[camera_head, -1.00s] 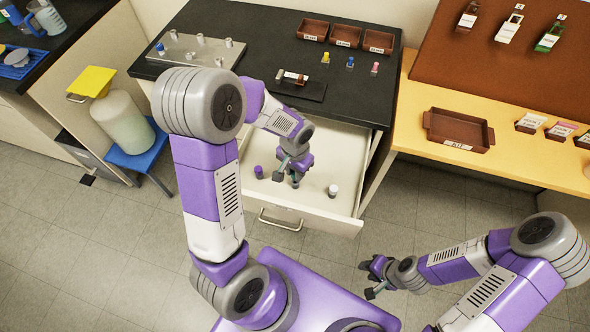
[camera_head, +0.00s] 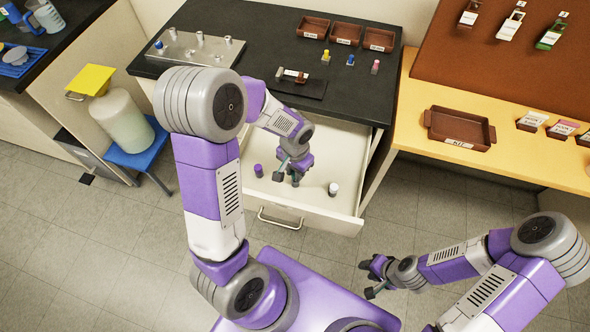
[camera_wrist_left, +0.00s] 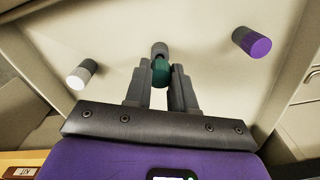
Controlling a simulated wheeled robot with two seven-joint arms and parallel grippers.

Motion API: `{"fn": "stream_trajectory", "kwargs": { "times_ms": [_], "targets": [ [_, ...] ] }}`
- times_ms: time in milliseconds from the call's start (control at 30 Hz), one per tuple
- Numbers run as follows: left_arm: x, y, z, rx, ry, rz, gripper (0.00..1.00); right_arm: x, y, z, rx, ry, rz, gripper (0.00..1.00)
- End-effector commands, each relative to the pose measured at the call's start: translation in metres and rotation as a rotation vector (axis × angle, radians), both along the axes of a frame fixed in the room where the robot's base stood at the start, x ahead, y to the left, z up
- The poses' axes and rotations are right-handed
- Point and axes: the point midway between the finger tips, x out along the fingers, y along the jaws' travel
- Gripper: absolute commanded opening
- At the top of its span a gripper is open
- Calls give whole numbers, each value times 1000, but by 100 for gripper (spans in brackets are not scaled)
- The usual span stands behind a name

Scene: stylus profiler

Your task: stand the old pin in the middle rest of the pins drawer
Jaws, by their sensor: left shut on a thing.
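The open pins drawer (camera_head: 318,214) has a pale floor. My left gripper (camera_head: 292,181) is down inside it, pointing at its floor. In the left wrist view my left gripper (camera_wrist_left: 158,78) is shut on a green pin (camera_wrist_left: 160,73), the one I take for the old pin. A grey round part (camera_wrist_left: 160,48) shows directly beyond the green; I cannot tell if it is the middle rest or the pin's own end. A purple-topped pin (camera_head: 258,170) and a white-topped pin (camera_head: 333,189) stand on either side. My right gripper (camera_head: 371,277) is outside the drawer, its jaws unclear.
The black bench top (camera_head: 340,97) overhangs the back of the drawer. It holds a metal block (camera_head: 195,48), small brown trays (camera_head: 346,35) and small coloured pieces (camera_head: 350,61). A brown tray (camera_head: 459,130) lies on the yellow table at right. The drawer floor around the pins is clear.

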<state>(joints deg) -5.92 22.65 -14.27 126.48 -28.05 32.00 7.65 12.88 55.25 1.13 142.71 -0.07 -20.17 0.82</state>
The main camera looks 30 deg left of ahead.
Motion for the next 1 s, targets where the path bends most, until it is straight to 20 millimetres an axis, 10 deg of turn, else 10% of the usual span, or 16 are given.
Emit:
{"fn": "stream_trajectory", "kwargs": {
  "times_ms": [1000],
  "targets": [
    [0,0,-27,0,0,0,0,0,0,-23,0,0,0,37]
  ]
}}
